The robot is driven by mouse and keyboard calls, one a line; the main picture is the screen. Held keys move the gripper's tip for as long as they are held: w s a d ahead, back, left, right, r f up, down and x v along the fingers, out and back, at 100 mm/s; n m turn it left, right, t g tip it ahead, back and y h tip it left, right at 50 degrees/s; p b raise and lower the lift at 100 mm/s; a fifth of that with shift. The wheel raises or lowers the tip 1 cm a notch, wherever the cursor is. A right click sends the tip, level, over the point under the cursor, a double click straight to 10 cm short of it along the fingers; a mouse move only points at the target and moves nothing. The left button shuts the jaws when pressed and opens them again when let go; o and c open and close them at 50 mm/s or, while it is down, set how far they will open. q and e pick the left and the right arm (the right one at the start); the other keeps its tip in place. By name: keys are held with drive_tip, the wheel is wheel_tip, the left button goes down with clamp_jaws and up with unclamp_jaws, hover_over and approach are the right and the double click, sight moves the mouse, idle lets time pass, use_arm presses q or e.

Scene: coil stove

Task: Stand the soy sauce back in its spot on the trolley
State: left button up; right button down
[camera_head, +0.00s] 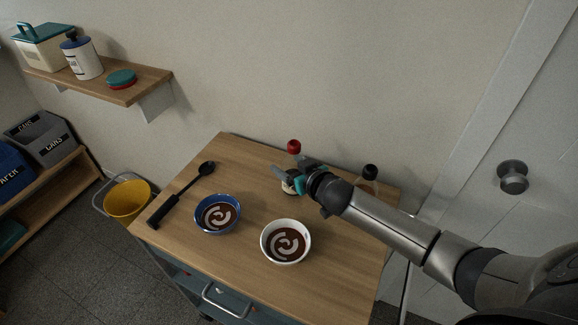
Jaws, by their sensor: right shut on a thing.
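A dark bottle with a red cap (294,147), which I take to be the soy sauce, is upright at the back of the wooden trolley top (240,160). My right gripper (288,178) is shut on its body, coming in from the right. The gripper hides much of the bottle, and a pale patch shows low on it. I cannot tell whether its base touches the trolley or is just above it. My left gripper is not in view.
A black-capped bottle (370,172) stands at the back right, partly behind my right arm. A blue bowl (217,230) and a white bowl (263,249), with brown contents, stand in front. A black ladle (165,209) lies left. A wall shelf (150,82) is at upper left.

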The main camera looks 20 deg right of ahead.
drive_tip(key=shift+r, duration=0.2)
drive_tip(key=shift+f, duration=0.15)
unclamp_jaws()
drive_tip(key=shift+f, duration=0.1)
drive_tip(key=shift+r, duration=0.2)
drive_tip(key=p+v, duration=0.2)
drive_tip(key=v, duration=1)
drive_tip(key=shift+f, duration=0.1)
